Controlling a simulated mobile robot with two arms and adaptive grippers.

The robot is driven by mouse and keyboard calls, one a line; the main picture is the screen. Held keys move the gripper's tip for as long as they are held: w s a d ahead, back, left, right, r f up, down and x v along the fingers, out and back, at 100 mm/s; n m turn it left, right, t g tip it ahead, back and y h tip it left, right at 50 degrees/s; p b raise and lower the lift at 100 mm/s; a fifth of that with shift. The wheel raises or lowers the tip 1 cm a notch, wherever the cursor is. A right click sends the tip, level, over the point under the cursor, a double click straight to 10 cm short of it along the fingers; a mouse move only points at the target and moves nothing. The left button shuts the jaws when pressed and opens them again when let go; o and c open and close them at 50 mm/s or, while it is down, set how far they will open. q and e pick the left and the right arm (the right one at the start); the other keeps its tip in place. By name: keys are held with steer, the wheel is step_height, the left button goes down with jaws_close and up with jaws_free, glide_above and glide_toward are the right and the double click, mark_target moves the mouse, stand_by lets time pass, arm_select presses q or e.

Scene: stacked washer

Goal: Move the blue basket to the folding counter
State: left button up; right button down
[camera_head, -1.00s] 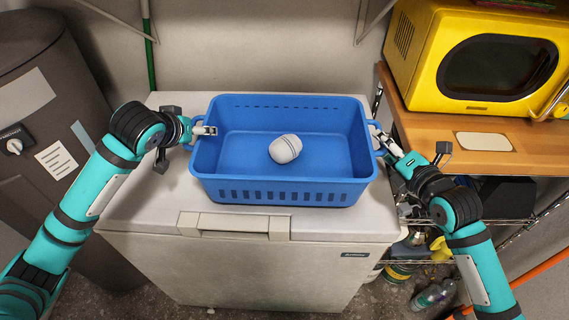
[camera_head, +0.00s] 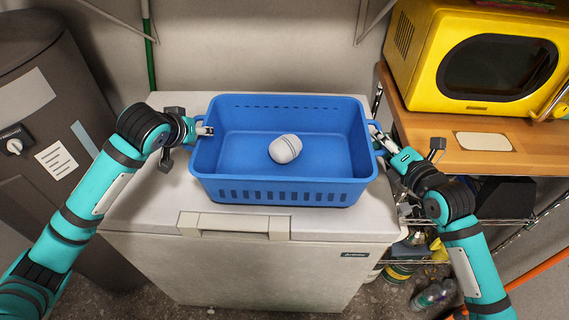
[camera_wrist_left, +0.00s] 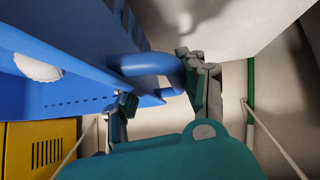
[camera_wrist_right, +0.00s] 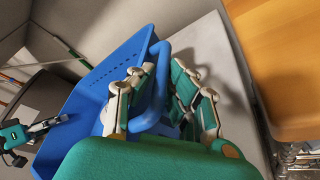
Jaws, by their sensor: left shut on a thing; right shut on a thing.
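The blue basket (camera_head: 284,190) sits upright on the white top of a chest-like appliance (camera_head: 140,205). A pale, striped, rounded object (camera_head: 285,149) lies inside it. My left gripper (camera_head: 204,131) is shut on the basket's left handle; this handle (camera_wrist_left: 150,65) shows as a blue loop in the left wrist view. My right gripper (camera_head: 377,133) is shut on the right handle, whose loop (camera_wrist_right: 160,85) passes between the fingers in the right wrist view. A wooden counter (camera_head: 510,155) stands to the right; I cannot tell whether it folds.
A yellow microwave (camera_head: 480,55) fills the back of the wooden counter, with a pale flat rectangle (camera_head: 483,141) in front of it. Wire shelves with bottles (camera_head: 433,294) are below. A dark cylindrical tank (camera_head: 45,90) stands at the left.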

arm_select(q)
steer(key=shift+a, duration=0.1)
jaws_close()
arm_select(e)
steer(key=shift+d, duration=0.1)
arm_select(q)
steer(key=shift+r, duration=0.2)
arm_select(e)
steer(key=shift+r, duration=0.15)
